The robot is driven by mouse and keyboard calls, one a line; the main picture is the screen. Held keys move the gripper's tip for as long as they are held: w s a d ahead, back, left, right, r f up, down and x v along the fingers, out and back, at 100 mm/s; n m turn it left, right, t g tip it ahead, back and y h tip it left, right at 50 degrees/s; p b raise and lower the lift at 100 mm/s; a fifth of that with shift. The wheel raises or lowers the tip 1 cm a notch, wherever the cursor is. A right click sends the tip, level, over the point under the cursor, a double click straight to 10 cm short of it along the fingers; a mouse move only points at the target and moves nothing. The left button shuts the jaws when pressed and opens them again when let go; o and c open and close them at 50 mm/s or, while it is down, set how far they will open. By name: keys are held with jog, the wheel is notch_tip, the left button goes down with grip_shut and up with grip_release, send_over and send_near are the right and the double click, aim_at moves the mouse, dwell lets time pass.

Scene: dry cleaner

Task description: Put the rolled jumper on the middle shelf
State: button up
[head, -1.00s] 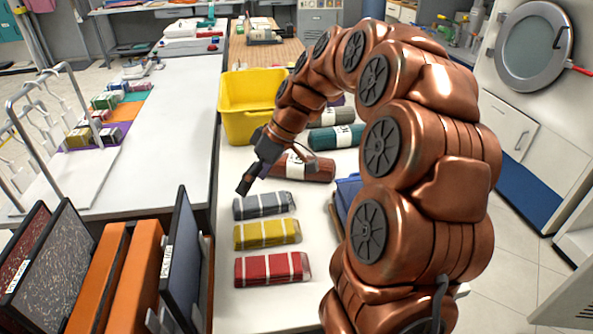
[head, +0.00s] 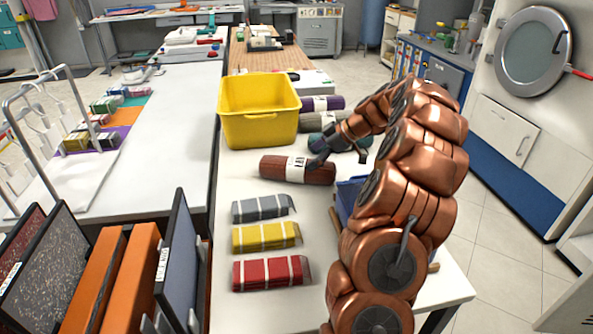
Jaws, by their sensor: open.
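Several rolled garments with white labels lie on the white table (head: 318,215); I cannot tell which is the jumper. A brown-red roll (head: 275,168) is nearest, with a dark green roll (head: 342,143), a grey roll (head: 313,122) and a purple roll (head: 330,103) behind it. My gripper (head: 338,158) is open and points down near the right end of the brown-red roll and the front of the green roll. It holds nothing that I can see. My arm hides part of the rolls. I cannot make out a middle shelf.
A yellow bin (head: 258,128) stands left of the rolls. Folded grey (head: 262,207), yellow (head: 265,236) and red (head: 270,273) bundles lie in front. A blue container (head: 347,197) is partly behind my arm. Upright panels and orange blocks (head: 130,280) stand front left.

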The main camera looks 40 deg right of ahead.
aim_at(297, 167)
jog(key=shift+p+x, duration=0.9)
jog(key=shift+x, duration=2.35)
jog(key=shift+s+a, duration=0.1)
jog(key=shift+s, duration=0.1)
jog(key=c, duration=1.7)
jog(key=shift+r+b, duration=0.95)
jog(key=shift+r, duration=4.15)
jog(key=shift+c, duration=0.2)
